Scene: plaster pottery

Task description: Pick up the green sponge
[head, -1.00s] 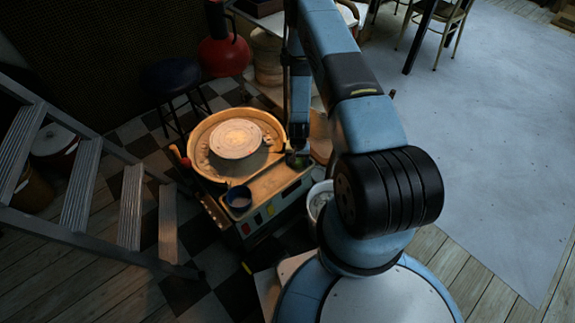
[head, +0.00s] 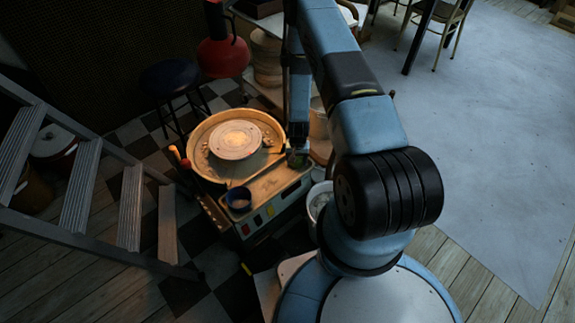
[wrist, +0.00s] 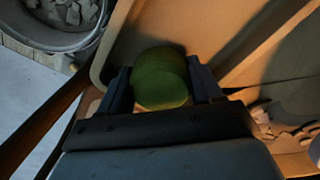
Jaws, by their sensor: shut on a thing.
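The green sponge (wrist: 160,78) is a rounded piece seen between the two fingers of my gripper (wrist: 160,88) in the wrist view. My gripper is shut on it, with a finger against each side. In the head view my gripper (head: 297,158) is at the right end of the pottery wheel's tray, and only a small dark green bit of the sponge shows there. I cannot tell whether the sponge still touches the tray.
The pottery wheel (head: 236,139) stands left of my gripper, with a blue cup (head: 239,198) on its front tray. A bucket of pale scraps (wrist: 62,17) is close by. A stepladder (head: 131,207) stands at left. Open floor (head: 480,130) lies at right.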

